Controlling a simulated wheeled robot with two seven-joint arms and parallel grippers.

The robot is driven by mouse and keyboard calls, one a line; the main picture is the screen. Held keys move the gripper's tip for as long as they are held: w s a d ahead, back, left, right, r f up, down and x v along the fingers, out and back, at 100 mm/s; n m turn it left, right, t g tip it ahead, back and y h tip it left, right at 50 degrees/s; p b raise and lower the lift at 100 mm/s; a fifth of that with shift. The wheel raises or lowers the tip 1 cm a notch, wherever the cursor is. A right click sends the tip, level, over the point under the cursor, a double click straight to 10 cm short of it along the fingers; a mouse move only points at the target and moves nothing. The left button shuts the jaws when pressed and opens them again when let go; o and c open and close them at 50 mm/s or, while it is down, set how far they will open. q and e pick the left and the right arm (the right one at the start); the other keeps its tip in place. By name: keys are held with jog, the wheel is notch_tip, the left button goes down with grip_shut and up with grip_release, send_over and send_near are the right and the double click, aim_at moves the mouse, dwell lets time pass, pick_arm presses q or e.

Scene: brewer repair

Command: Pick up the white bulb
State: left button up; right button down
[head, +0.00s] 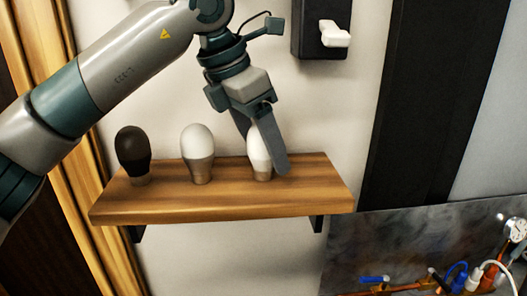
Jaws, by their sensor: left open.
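A white bulb (256,160) stands upright on a wooden shelf (225,207), at the right of the bulbs there. My left gripper (270,158) comes down over it from above, open. One finger is in front of the bulb's right side and hides part of it. The other finger is hard to make out, and I cannot tell whether either finger touches the bulb. A pale grey-white bulb (198,148) stands in the middle of the shelf. My right gripper is not in view.
A dark bulb (132,150) stands at the shelf's left end. A black wall box with a white switch lever (335,35) hangs above right. Pipes and a gauge (516,229) show at lower right. The shelf's right end is bare.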

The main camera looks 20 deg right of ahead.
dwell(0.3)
pick_arm(q)
jog(key=c, duration=1.2)
jog(key=shift+r, duration=0.1)
jog(key=shift+r+b, duration=0.3)
jog(key=shift+r, duration=0.2)
notch_tip(320, 180, up, 7)
jog(key=shift+r+b, duration=0.1)
jog(key=shift+b, duration=0.85)
jog(key=shift+r, duration=0.85)
